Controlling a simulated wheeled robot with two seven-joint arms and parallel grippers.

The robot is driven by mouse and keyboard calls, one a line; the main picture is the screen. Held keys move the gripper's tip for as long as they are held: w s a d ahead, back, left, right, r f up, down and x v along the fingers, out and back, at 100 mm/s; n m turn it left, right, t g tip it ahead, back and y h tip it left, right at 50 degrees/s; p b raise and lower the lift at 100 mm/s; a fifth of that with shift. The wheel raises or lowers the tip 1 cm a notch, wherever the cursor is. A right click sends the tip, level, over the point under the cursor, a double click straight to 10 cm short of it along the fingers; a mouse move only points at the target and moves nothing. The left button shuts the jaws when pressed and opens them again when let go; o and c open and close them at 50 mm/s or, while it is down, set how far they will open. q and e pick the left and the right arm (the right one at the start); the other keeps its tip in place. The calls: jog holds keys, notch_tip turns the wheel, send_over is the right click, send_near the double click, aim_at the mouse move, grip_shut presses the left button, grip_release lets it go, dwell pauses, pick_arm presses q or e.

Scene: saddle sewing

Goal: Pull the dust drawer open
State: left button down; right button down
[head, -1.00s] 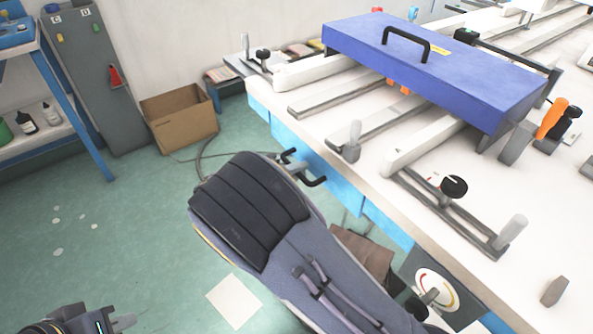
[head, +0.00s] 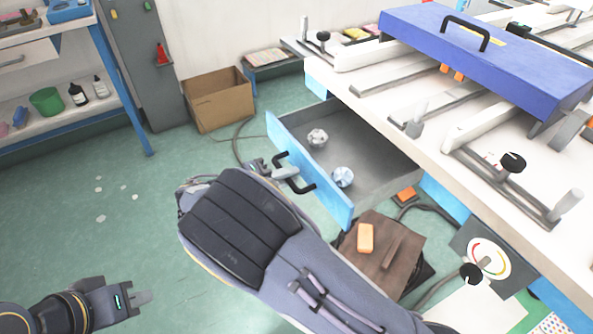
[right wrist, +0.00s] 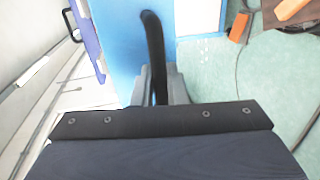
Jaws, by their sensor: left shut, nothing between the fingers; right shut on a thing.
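The dust drawer (head: 385,157) under the workbench stands open, with its grey inside showing. Its blue front (head: 311,172) carries black handles. My right gripper (head: 285,172) is at the drawer front and shut on the black handle (head: 279,158). In the right wrist view the handle (right wrist: 152,45) rises between the fingers (right wrist: 160,86) against the blue front. Two crumpled grey-white lumps (head: 317,138) (head: 343,177) lie in the drawer. My left gripper (head: 138,298) is shut and empty, low at the left above the floor.
A workbench (head: 420,135) with a blue lidded box (head: 490,55) stands over the drawer. A brown stool-like block (head: 385,262) with an orange piece (head: 366,237) is right of my right arm. A cardboard box (head: 218,100) and shelf (head: 70,125) stand behind.

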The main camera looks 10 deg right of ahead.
jog(key=shift+f+v, duration=0.25)
jog(key=shift+v, duration=0.85)
jog(key=shift+f+v, duration=0.2)
jog(key=shift+v, duration=0.95)
jog(key=shift+a, duration=0.1)
jog(key=c, duration=1.5)
grip_release()
jog(key=shift+c, duration=0.2)
jog(key=shift+a, duration=0.1)
jog(key=v, duration=0.7)
jog(key=shift+s+a+p, duration=0.15)
jog(key=shift+a+p, duration=0.15)
jog(key=shift+p, duration=0.15)
